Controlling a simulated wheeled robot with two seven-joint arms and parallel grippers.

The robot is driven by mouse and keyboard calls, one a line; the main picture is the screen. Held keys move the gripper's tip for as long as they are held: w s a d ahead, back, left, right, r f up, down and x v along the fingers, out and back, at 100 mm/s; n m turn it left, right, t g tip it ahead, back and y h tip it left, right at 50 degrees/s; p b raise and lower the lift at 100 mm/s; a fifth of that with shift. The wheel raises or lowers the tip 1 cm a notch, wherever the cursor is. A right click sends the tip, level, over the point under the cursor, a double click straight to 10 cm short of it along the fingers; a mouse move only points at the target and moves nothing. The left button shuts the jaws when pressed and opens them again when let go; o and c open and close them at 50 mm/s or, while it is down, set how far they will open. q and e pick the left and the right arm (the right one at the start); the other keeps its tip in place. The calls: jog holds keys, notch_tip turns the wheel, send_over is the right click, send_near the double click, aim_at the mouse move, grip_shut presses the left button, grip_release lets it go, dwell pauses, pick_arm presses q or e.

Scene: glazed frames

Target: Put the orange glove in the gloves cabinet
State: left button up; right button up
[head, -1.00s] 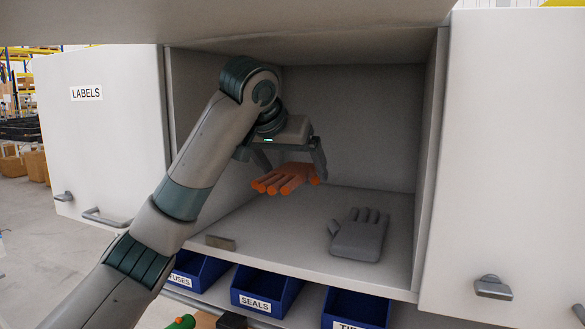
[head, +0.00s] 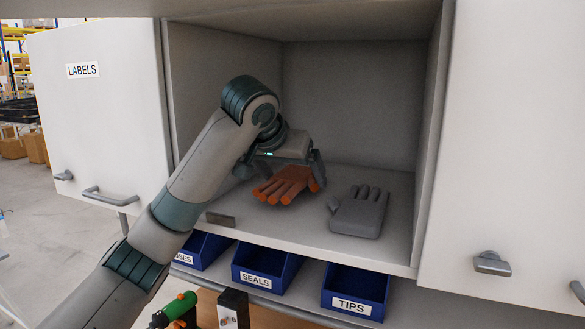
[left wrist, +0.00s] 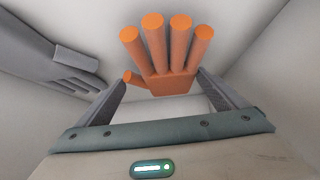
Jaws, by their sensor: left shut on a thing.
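The orange glove (head: 287,184) is inside the open cabinet compartment (head: 350,105), low over its floor on the left side. My left gripper (head: 288,170) reaches in from above and is shut on the glove. In the left wrist view the orange glove (left wrist: 163,52) sits between the two fingers of my left gripper (left wrist: 163,88), its finger ends pointing away. I cannot tell whether the glove touches the cabinet floor. A grey glove (head: 360,212) lies on the cabinet floor to the right, apart from the orange one. My right gripper is not in view.
A closed door marked LABELS (head: 95,110) is at the left, another white door (head: 515,140) at the right. Blue bins marked SEALS (head: 262,280) and TIPS (head: 352,304) stand below the compartment.

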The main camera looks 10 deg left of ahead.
aim_at(278, 192)
pick_arm(q)
jog(key=shift+f+b, duration=0.35)
jog(key=shift+f, duration=0.4)
jog(key=shift+c, duration=0.2)
dwell(0.4)
jog(key=o, duration=0.8)
jog(key=shift+r, duration=0.1)
jog(key=shift+s+r+b, duration=0.25)
jog(key=shift+s+b, duration=0.1)
jog(key=b+v, duration=0.3)
jog(key=v, duration=0.6)
jog(key=shift+a, duration=0.1)
jog(key=shift+b+v, duration=0.3)
jog(key=shift+v, duration=0.75)
